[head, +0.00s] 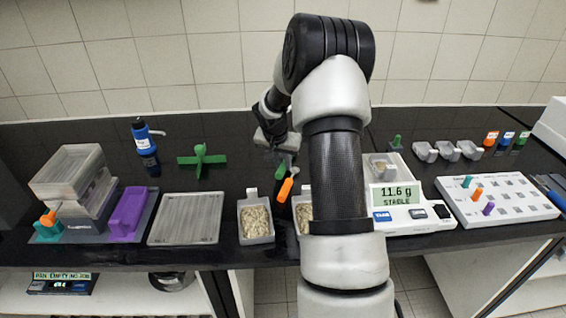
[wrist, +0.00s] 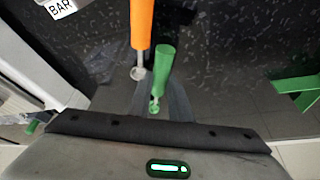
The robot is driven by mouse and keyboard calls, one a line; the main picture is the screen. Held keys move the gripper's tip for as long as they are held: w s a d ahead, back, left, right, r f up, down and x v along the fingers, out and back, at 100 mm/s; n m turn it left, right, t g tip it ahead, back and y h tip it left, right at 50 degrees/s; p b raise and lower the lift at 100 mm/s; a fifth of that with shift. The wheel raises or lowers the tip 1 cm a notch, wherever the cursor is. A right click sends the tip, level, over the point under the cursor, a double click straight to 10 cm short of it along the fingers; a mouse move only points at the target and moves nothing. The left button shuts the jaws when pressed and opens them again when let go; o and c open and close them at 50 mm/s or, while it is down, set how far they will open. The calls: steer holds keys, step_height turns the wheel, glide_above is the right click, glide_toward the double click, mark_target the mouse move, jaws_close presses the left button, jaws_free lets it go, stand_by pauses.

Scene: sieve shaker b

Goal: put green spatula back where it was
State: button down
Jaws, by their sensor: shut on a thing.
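The green spatula (wrist: 163,68) is between the fingers of my gripper (wrist: 163,108) in the wrist view. Its green handle points away from the palm, and its small metal end shows near the fingers. In the head view my gripper (head: 279,150) is over the black bench, left of my arm, and a bit of the green handle (head: 280,172) shows below it. An orange-handled tool (head: 286,189) is just beside it, and it also shows in the wrist view (wrist: 142,24). Whether the two touch I cannot tell.
Trays of pale grains (head: 256,220) stand at the front. A balance (head: 405,208) reads 11.6 g. A white rack (head: 508,188) with coloured pegs is at the right. A green cross-shaped stand (head: 200,160), a grey tray (head: 185,218) and a blue bottle (head: 146,145) are at the left.

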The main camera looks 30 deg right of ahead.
steer(key=shift+f+b, duration=0.7)
steer(key=c, duration=1.5)
jaws_free()
steer(key=shift+c, duration=0.2)
steer(key=v, duration=1.7)
steer(key=shift+r+p, duration=0.2)
steer(key=shift+p, duration=0.1)
